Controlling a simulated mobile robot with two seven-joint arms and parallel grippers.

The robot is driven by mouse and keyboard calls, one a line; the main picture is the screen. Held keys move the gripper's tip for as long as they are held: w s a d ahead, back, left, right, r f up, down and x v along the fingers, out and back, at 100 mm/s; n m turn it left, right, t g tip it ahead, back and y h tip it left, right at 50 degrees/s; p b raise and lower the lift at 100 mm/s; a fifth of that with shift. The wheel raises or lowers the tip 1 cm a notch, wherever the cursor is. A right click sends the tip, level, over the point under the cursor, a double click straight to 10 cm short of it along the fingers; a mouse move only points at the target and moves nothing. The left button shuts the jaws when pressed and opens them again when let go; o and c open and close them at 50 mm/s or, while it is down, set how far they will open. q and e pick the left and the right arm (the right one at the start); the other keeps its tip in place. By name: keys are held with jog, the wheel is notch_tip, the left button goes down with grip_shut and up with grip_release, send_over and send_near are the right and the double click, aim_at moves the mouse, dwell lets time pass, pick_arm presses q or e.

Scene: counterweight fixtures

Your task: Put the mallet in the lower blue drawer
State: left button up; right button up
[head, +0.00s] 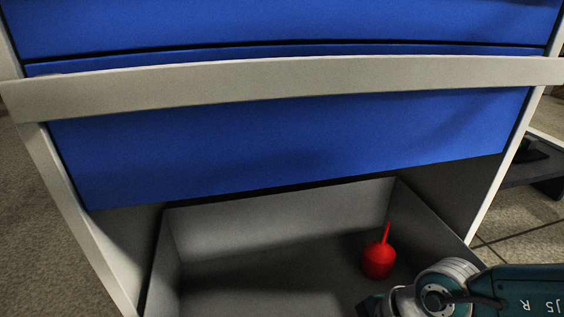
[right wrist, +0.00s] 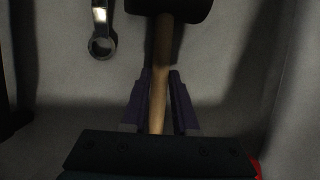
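The lower blue drawer is pulled out below the blue fronts; its grey inside (head: 260,265) shows in the head view. The mallet, with a black head (right wrist: 168,8) and a wooden handle (right wrist: 161,60), shows in the right wrist view over a grey surface. My right gripper (right wrist: 160,76) has its fingers close on both sides of the handle and appears shut on it. In the head view my right arm reaches in over the drawer's near right side; its fingers and the mallet are out of that picture. My left gripper is in neither view.
A red oil can (head: 379,258) stands in the drawer's right part. A metal ring wrench (right wrist: 102,40) lies left of the mallet in the right wrist view. A long pale handle bar (head: 280,82) crosses the cabinet above the drawer. The drawer's visible left part is bare.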

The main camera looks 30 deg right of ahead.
jog(key=o, duration=0.4)
jog(key=shift+o, duration=0.2)
jog(key=shift+r, duration=0.1)
jog(key=shift+d+r+p, duration=0.1)
jog(key=shift+r+p, duration=0.2)
jog(key=shift+p, duration=0.1)
jog(key=p+v, duration=0.9)
jog(key=v, duration=0.2)
jog(key=shift+r, duration=0.25)
